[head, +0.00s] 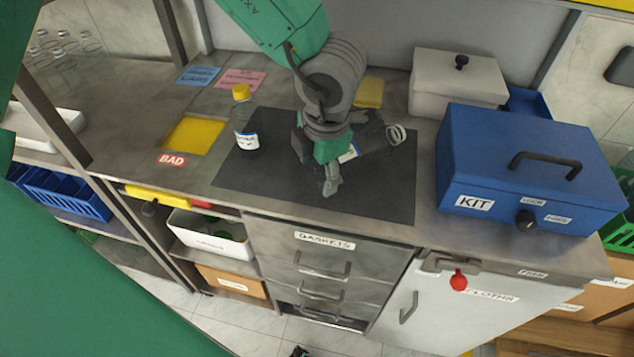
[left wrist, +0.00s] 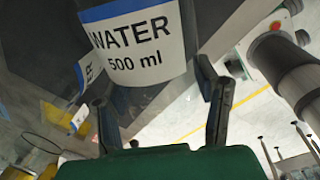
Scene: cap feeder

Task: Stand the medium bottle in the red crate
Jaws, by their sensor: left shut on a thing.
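My left gripper (head: 327,178) is over the dark mat, its fingers pointing down. In the left wrist view the gripper (left wrist: 165,125) is shut on a clear bottle (left wrist: 150,55) labelled WATER 500 ml, with a dark finger on each side. A second clear bottle (head: 245,125) with a yellow cap stands upright on the mat's left part. No red crate can be made out. My right gripper is out of view.
The dark mat (head: 270,180) is clear at its front. A blue KIT box (head: 475,170) and a white lidded box (head: 440,85) stand to the right. A yellow square (head: 195,136) by a BAD label lies left. A blue crate (head: 65,200) is lower left.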

